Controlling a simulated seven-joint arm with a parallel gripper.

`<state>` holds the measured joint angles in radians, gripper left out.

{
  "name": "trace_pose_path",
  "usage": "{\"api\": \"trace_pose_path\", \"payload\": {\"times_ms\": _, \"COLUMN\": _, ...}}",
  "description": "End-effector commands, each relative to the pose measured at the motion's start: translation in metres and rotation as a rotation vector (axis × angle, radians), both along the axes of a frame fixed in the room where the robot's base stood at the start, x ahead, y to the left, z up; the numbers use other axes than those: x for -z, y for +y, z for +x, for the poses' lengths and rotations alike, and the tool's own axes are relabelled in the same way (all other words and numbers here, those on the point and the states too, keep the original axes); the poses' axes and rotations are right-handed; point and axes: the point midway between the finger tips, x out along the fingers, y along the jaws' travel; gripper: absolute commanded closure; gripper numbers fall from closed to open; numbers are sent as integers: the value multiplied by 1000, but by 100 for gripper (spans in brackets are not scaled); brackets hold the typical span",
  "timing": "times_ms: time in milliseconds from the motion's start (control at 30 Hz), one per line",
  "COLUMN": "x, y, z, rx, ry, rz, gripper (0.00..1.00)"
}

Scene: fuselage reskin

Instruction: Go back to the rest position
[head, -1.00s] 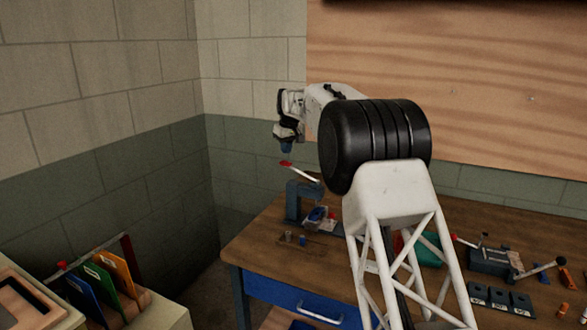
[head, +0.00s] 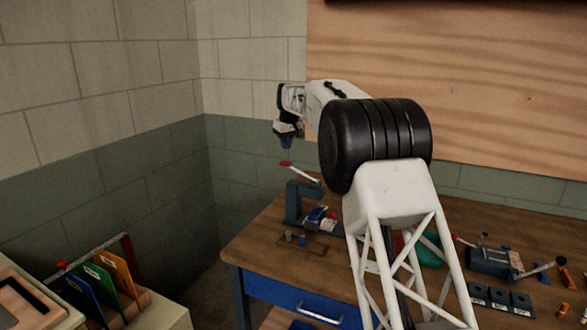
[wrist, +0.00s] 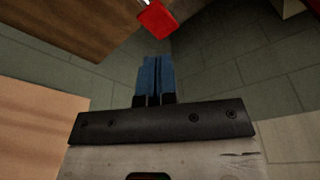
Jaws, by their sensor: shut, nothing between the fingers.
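My gripper (head: 287,143) hangs in the air above the left end of the workbench, pointing down, in the head view. Its blue fingers (wrist: 156,78) show in the wrist view pressed side by side, shut with nothing between them. Just below it in the head view is the red-tipped lever (head: 303,172) of a blue press (head: 298,203) on the bench. The red tip (wrist: 157,19) also shows beyond the fingers in the wrist view, apart from them.
The wooden workbench (head: 262,243) carries small parts near the press, a teal bin (head: 431,250), a clamp fixture (head: 490,262) and dark blocks (head: 500,299) at right. Coloured folders (head: 115,272) stand in a rack at lower left. The air beside the wall is free.

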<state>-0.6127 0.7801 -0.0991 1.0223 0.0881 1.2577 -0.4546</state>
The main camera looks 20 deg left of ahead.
Motion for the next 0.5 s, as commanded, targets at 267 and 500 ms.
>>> {"api": "trace_pose_path", "payload": {"times_ms": 267, "x": 0, "y": 0, "z": 0, "rx": 0, "ry": 0, "rz": 0, "gripper": 100}}
{"api": "trace_pose_path", "payload": {"times_ms": 500, "x": -8, "y": -13, "z": -1, "rx": 15, "ry": -2, "rz": 1, "gripper": 100}}
